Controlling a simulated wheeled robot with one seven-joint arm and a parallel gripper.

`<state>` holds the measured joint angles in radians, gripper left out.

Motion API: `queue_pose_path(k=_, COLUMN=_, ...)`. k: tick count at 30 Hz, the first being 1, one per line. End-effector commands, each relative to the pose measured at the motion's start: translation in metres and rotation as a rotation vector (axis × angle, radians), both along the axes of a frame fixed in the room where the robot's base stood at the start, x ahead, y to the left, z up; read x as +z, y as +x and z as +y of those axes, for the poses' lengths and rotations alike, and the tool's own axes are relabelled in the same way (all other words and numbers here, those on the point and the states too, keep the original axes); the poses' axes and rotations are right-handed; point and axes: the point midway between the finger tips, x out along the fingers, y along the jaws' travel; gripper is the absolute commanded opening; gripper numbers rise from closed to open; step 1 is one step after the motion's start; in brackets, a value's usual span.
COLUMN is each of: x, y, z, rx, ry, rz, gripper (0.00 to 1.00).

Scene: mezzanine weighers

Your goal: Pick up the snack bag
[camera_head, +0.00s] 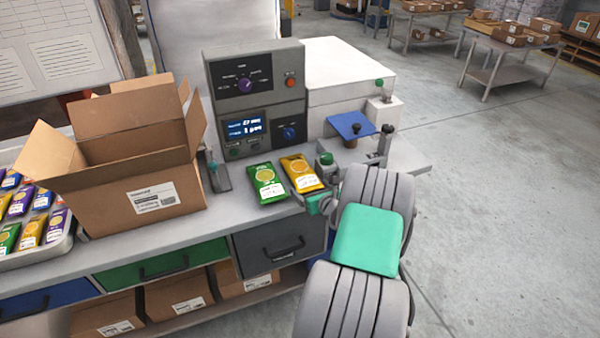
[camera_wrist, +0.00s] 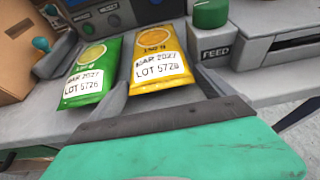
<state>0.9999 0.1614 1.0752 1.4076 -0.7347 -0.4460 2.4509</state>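Two snack bags lie side by side on the grey bench top. The green bag (camera_head: 266,183) is on the left and the yellow bag (camera_head: 301,173) on the right. The wrist view shows the green bag (camera_wrist: 92,75) and the yellow bag (camera_wrist: 158,58), with printed date and lot labels facing me. My gripper (camera_head: 312,200) is at the near end of the yellow bag. In the wrist view my gripper (camera_wrist: 163,85) is open, one dark finger on each side of the yellow bag. The left finger lies between the two bags. I cannot tell whether either finger touches a bag.
A grey control box (camera_head: 256,100) stands behind the bags. A green-topped feed button (camera_wrist: 210,14) is close on the right. An open cardboard box (camera_head: 150,185) stands left, beside a tray (camera_head: 62,247) of more bags.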

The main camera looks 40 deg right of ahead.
Motion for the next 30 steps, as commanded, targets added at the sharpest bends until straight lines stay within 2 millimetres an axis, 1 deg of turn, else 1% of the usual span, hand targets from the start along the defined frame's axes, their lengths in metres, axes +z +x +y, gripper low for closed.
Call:
queue_pose_path(k=1, x=0.000, y=0.000, z=0.000, rx=0.000, ry=0.000, rz=0.000, gripper=0.88)
queue_pose_path(k=2, x=0.000, y=0.000, z=0.000, rx=0.000, ry=0.000, rz=0.000, gripper=0.85)
queue_pose_path(k=18, x=0.000, y=0.000, z=0.000, rx=0.000, ry=-0.001, rz=0.000, gripper=0.41)
queue_pose_path(k=19, x=0.001, y=0.000, z=0.000, rx=0.000, ry=-0.001, rz=-0.002, gripper=0.40)
queue_pose_path(k=26, x=0.002, y=0.000, z=0.000, rx=0.001, ry=-0.002, rz=-0.001, gripper=0.40)
queue_pose_path(k=30, x=0.011, y=0.000, z=0.000, rx=0.001, ry=-0.004, rz=-0.002, gripper=0.40)
